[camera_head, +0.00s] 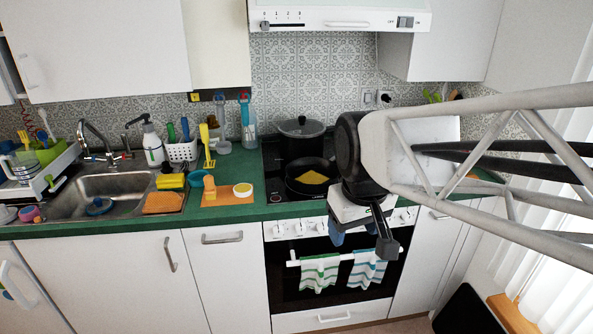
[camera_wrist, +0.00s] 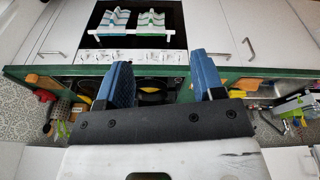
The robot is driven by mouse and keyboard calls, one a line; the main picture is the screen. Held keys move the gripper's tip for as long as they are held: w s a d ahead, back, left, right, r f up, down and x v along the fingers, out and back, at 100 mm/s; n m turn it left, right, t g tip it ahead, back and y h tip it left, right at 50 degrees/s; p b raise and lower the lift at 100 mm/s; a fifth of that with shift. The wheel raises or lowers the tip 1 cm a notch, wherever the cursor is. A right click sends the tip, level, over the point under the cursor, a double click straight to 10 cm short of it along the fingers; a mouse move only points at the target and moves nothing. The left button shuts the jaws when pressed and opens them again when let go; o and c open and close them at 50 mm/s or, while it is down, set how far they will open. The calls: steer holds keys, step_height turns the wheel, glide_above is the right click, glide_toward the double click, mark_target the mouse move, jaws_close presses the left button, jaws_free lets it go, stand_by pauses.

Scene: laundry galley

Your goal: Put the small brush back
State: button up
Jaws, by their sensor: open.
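I cannot tell for sure which item is the small brush. A small upright orange item (camera_head: 209,188), possibly it, stands on an orange board (camera_head: 222,201) on the counter left of the stove. A white caddy (camera_head: 182,152) behind the board holds blue- and green-handled tools. A blue item (camera_head: 99,205) lies in the sink. My gripper (camera_head: 358,228) hangs in front of the stove's front edge, right of and apart from these things. In the wrist view my gripper (camera_wrist: 163,78) shows two blue fingers wide apart with nothing between them.
A frying pan (camera_head: 309,178) with yellow food and a dark pot (camera_head: 300,137) stand on the stove. A spray bottle (camera_head: 152,145), sponges (camera_head: 170,181) and a dish rack (camera_head: 40,172) crowd the sink (camera_head: 115,186). Towels (camera_head: 319,272) hang on the oven.

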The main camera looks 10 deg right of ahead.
steer(key=s+d+f+m, duration=0.1)
steer(key=s+f+m, duration=0.1)
steer(key=s, duration=0.5)
steer(key=shift+s+d+f+m, duration=0.3)
steer(key=shift+s+d+f, duration=0.1)
steer(key=shift+f, duration=0.45)
steer(key=shift+o, duration=0.3)
stand_by(0.6)
